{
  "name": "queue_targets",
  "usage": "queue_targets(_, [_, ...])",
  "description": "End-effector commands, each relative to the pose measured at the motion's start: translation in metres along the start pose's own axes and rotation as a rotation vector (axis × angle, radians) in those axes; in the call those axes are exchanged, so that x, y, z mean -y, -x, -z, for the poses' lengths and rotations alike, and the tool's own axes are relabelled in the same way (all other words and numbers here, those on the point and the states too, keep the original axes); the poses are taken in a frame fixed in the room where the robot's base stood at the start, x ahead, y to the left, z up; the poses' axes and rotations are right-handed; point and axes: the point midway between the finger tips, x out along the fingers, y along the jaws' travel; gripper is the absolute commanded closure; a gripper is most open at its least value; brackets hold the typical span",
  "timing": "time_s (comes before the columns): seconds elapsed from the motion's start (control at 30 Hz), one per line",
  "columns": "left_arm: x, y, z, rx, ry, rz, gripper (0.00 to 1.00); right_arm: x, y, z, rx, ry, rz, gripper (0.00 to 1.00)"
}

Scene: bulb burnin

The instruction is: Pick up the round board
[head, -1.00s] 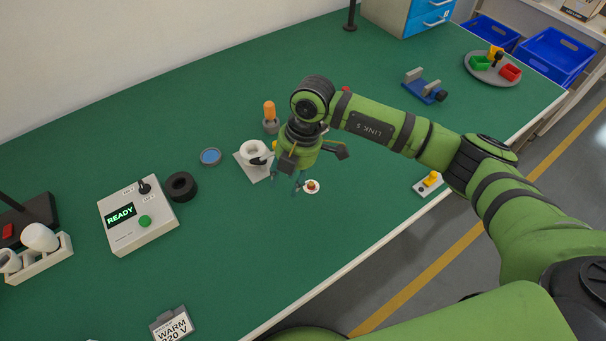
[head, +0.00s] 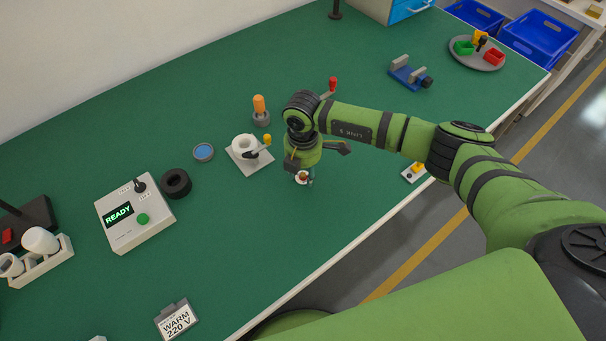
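The round board (head: 299,181) is a small white disc with a brown-orange part at its middle. It lies on the green bench top near the centre of the head view. My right gripper (head: 305,176) points down right over the board, with fingertips at or just above it. The gripper body and fingers hide part of the board. I cannot tell whether the fingers touch it or how far they are apart. My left gripper is out of view.
Left of my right gripper are a white lever fixture (head: 246,160), an orange-topped part (head: 260,110), a blue-faced disc (head: 203,152), a black ring (head: 176,184) and a READY control box (head: 135,215). A blue clamp (head: 409,77) stands farther back.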

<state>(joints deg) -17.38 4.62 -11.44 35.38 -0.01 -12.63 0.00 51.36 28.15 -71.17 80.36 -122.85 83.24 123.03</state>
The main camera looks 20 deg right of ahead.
Motion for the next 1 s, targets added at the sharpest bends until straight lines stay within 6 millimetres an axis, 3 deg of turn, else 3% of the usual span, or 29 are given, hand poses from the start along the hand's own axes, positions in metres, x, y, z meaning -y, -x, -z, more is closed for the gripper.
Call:
queue_targets(0.03, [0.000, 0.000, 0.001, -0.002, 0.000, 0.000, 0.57, 0.000, 0.000, 0.000, 0.000, 0.000, 0.000, 0.70])
queue_targets(0.2, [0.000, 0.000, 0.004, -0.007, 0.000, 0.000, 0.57, 0.000, 0.000, 0.000, 0.000, 0.000, 0.000, 0.97])
queue_targets(0.67, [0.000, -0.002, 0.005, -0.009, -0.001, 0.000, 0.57, -0.001, 0.005, -0.001, -0.001, -0.001, -0.002, 0.97])
queue_targets(0.9, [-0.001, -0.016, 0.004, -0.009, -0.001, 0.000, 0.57, -0.002, 0.039, -0.001, -0.001, 0.002, -0.009, 0.97])
queue_targets(1.0, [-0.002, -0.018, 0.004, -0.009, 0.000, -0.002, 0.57, 0.018, 0.050, -0.011, 0.001, 0.000, -0.002, 0.97])
